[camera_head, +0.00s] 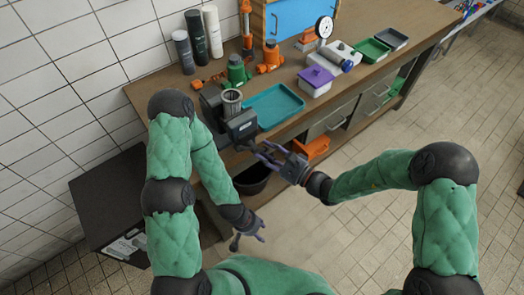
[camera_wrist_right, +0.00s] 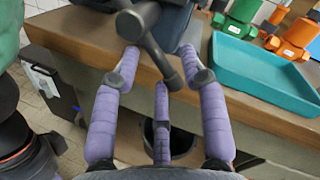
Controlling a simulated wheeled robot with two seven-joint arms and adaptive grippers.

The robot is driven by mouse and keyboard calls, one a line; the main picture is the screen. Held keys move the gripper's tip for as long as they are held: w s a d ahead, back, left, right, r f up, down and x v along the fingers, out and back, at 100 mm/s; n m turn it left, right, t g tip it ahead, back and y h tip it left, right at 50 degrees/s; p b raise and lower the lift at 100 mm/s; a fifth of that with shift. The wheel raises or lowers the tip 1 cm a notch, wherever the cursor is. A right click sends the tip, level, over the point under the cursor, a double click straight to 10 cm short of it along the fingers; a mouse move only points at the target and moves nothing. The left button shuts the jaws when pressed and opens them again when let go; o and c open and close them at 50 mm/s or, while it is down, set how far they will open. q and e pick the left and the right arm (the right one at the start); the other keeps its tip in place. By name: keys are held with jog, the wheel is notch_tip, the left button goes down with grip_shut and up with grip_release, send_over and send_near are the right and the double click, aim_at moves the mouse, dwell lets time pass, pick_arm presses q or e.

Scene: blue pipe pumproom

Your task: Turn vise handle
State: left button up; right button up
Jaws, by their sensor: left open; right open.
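The dark grey vise (camera_head: 241,124) is at the front edge of the workbench, left of the teal tray. Its handle (camera_wrist_right: 151,50) is a dark bar with a knob at its lower end, slanting down to the right in the right wrist view. My right gripper (camera_head: 262,152) is open at the front of the vise. In the right wrist view its purple fingers (camera_wrist_right: 159,68) spread on both sides of the handle; I cannot tell whether they touch it. My left gripper (camera_head: 255,230) is open and empty, low in front of the bench.
The teal tray (camera_head: 274,106) lies right of the vise. A purple-lidded box (camera_head: 316,82) stands farther right. A dark bucket (camera_head: 252,180) is below the bench edge.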

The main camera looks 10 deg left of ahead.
jog(key=shift+x, duration=0.9)
grip_shut()
jog(key=shift+w+d+r+n+h, duration=0.15)
jog(key=shift+r+n, duration=0.1)
jog(key=shift+n, duration=0.5)
jog(key=shift+w+d+r+n+h, duration=0.15)
jog(key=shift+r+n, duration=0.1)
jog(key=shift+n, duration=0.5)
